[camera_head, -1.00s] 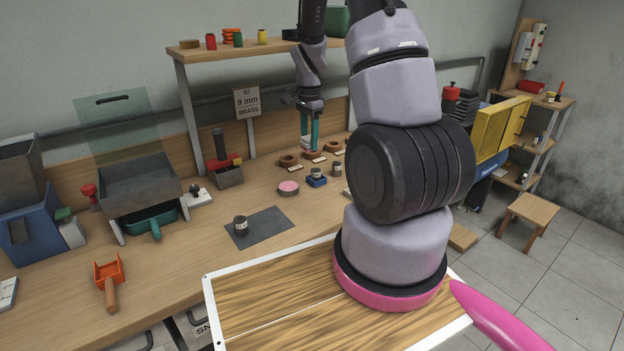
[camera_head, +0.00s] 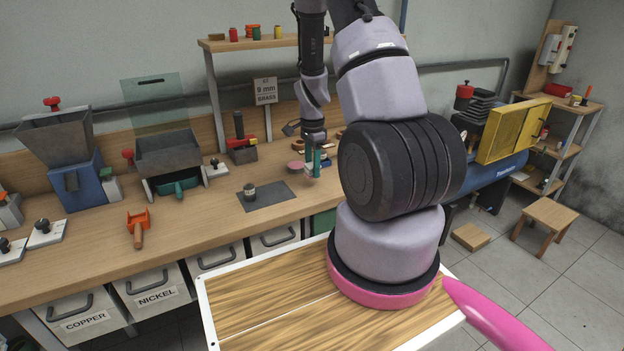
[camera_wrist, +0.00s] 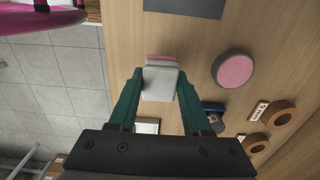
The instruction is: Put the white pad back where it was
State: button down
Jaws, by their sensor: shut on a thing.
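My gripper (camera_wrist: 158,95) is shut on a small white pad (camera_wrist: 160,82), seen between its green fingers in the wrist view. A pink edge shows at the pad's far end. In the head view my gripper (camera_head: 313,165) hangs over the bench, and the pad is too small and covered there to make out. Whether the pad touches the bench is unclear. A round pink-topped disc (camera_wrist: 235,70) lies on the bench to the right of the pad in the wrist view. It also shows beside the gripper in the head view (camera_head: 295,167).
A dark grey mat (camera_head: 275,195) bears a small metal cylinder (camera_head: 249,190). A small white plate (camera_wrist: 147,126) lies below the pad. The bench front is mostly clear.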

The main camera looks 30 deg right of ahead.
jog(key=shift+f, duration=1.95)
jog(key=shift+f, duration=0.1)
jog(key=shift+c, duration=1.7)
grip_release()
